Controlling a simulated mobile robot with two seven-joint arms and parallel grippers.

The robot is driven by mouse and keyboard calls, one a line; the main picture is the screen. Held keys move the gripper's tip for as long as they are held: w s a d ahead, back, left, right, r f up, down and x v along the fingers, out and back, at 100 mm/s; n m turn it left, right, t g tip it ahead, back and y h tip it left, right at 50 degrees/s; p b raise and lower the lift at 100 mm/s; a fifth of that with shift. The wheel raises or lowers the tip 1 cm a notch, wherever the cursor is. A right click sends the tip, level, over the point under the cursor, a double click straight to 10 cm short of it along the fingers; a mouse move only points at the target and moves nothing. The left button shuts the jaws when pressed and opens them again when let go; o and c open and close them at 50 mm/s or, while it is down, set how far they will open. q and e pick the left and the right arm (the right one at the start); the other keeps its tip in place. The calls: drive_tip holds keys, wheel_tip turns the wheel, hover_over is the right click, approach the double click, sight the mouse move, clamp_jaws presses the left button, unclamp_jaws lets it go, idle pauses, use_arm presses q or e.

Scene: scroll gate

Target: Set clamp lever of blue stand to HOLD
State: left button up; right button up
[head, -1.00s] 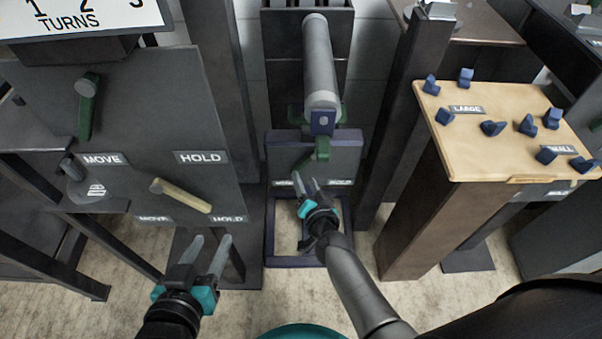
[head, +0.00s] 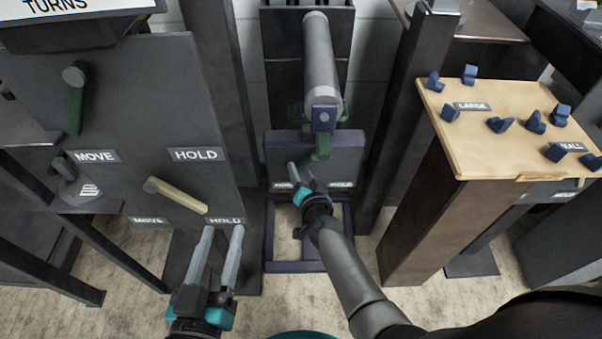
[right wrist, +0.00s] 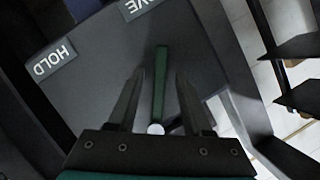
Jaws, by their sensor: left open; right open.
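The blue stand (head: 355,150) is in the middle of the head view, with a dark plate and two labels low on it, partly behind my right gripper. Its green clamp lever (head: 323,150) is partly hidden there. In the right wrist view the lever (right wrist: 160,85) runs from a pale pivot toward the MOVE label (right wrist: 145,6); the HOLD label (right wrist: 54,60) is to the left. My right gripper (head: 302,173) is open, with one finger on each side of the lever (right wrist: 160,80) and visible gaps. My left gripper (head: 223,231) is open and empty before the left panel.
The grey left panel (head: 130,120) carries a green lever (head: 75,100), a tan lever (head: 176,195) and MOVE and HOLD labels. A grey roller (head: 320,65) is above the blue stand. A wooden-topped stand (head: 480,140) with several blue pieces is at right. Dark posts flank the blue stand.

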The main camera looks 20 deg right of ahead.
clamp_jaws()
idle(0.4)
idle(1.0)
